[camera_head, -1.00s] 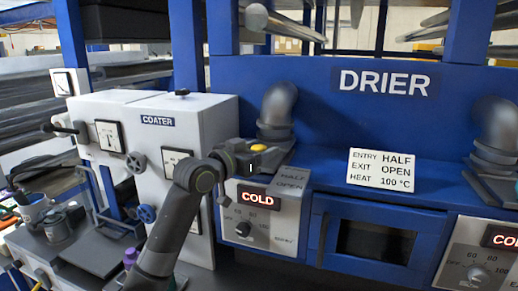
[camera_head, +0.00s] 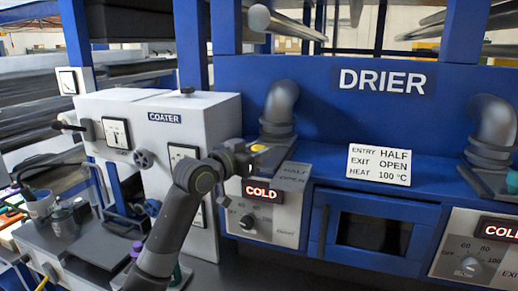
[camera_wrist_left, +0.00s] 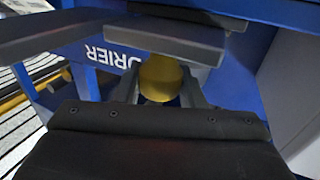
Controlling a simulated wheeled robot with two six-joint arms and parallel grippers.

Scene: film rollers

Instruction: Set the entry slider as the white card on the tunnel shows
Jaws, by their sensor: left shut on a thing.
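The white card (camera_head: 379,165) on the blue tunnel reads ENTRY HALF, EXIT OPEN, HEAT 100 °C. The entry slider (camera_head: 290,176) is a grey plate at the foot of the left pipe, beside HALF and OPEN markings. Its yellow knob (camera_head: 258,148) shows at my left gripper (camera_head: 246,156). In the left wrist view the yellow knob (camera_wrist_left: 160,78) sits between the two fingers, which are shut on it. The exact slider position against the markings is too small to tell. My right gripper is not in view.
The white coater (camera_head: 160,150) stands left of the tunnel. Below the slider is a control box (camera_head: 262,208) with a red COLD display and a dial. The left pipe (camera_head: 279,108) rises close behind the knob. The exit-side pipe (camera_head: 493,125) and box (camera_head: 480,250) are at right.

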